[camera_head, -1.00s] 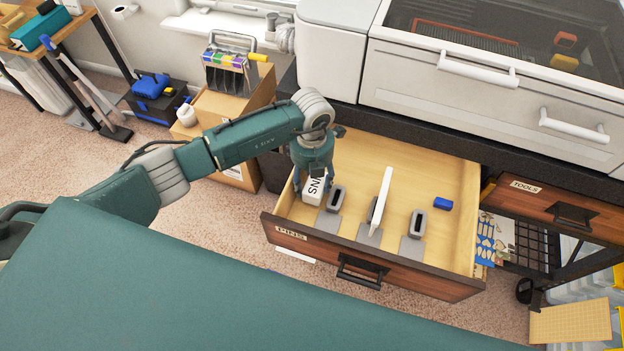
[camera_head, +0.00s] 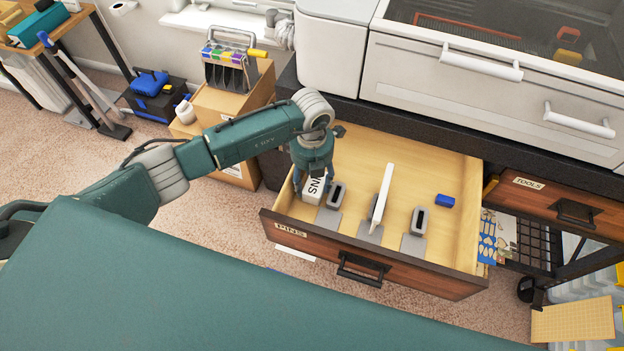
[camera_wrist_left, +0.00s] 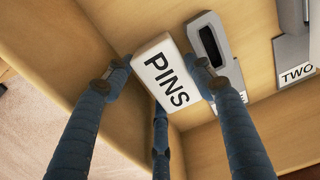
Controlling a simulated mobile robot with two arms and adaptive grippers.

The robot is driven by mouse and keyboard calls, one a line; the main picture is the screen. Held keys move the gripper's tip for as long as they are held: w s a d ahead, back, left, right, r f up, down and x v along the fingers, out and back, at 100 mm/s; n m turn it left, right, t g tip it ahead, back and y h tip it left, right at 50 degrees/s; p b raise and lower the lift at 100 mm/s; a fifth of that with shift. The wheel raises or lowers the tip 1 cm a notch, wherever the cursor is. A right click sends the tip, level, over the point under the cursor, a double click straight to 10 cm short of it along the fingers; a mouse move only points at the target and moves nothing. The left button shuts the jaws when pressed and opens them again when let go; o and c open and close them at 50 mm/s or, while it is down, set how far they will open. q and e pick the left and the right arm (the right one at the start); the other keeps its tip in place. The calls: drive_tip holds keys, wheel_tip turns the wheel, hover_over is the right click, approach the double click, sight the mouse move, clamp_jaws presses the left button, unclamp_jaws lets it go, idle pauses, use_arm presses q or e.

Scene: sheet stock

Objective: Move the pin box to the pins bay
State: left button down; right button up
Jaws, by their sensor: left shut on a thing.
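The white pin box (camera_head: 312,190), lettered PINS, is in my left gripper (camera_head: 313,184), inside the open drawer at its left end. In the left wrist view, the box (camera_wrist_left: 163,78) sits between the fingers of the left gripper (camera_wrist_left: 160,75), which is shut on it. The drawer front (camera_head: 335,262) carries a PINS label. A grey slotted holder (camera_head: 336,194) stands close to the right of the box; its label is mostly hidden by a finger. Whether the box touches the drawer floor is unclear. My right gripper is out of view.
More grey holders stand to the right, one (camera_head: 417,222) empty and one with a tall white plate (camera_head: 382,192). A blue block (camera_head: 445,201) lies at the drawer's right. A TOOLS drawer (camera_head: 565,208) is beyond. The drawer's back floor is clear.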

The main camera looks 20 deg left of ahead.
use_arm(q)
drive_tip(key=shift+f, duration=0.15)
idle(0.3)
drive_tip(key=c, duration=0.6)
unclamp_jaws()
drive_tip(key=shift+o, duration=0.6)
drive_tip(key=o, duration=0.5)
drive_tip(key=shift+a, duration=0.15)
